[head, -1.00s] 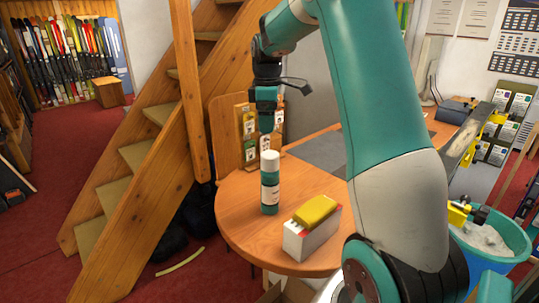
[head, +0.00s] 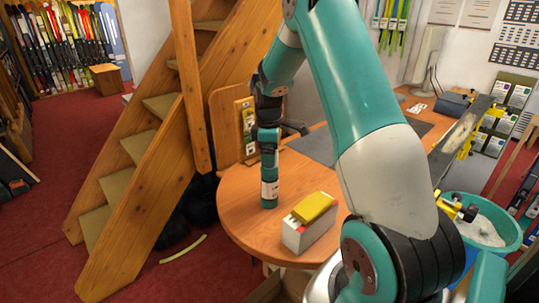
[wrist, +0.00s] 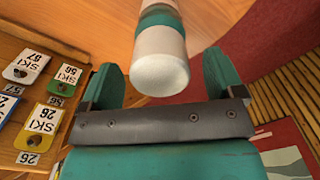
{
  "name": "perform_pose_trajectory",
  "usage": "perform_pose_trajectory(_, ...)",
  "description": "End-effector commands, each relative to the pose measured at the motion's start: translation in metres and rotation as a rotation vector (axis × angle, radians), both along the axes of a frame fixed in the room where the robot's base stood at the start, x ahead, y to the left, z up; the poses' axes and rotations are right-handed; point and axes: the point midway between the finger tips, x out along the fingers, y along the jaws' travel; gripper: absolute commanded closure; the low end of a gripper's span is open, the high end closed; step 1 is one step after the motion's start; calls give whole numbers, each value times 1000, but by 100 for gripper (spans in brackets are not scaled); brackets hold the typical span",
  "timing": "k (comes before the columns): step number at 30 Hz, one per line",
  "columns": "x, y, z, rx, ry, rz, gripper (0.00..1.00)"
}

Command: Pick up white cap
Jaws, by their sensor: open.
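The white cap (wrist: 161,68) tops a teal bottle with a white label (head: 269,190) that stands upright on the round wooden table. My gripper (head: 268,140) is right above the bottle and points down, hiding the cap in the head view. In the wrist view my gripper (wrist: 160,66) is open, with its two teal fingers on either side of the cap. Gaps show between the cap and both fingers there.
A white box with a yellow top (head: 311,222) stands right of the bottle on the wooden table (head: 240,192). A board with tags (head: 247,128) stands behind the bottle. A wooden staircase (head: 150,165) rises at left.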

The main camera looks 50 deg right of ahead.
Motion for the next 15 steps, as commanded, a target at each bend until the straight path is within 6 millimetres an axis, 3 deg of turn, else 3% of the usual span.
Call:
perform_pose_trajectory(2,0,0,0,0,0,0,17)
perform_pose_trajectory(6,0,0,0,0,0,0,50)
perform_pose_trajectory(8,0,0,0,0,0,0,61)
perform_pose_trajectory(15,0,0,0,0,0,0,61)
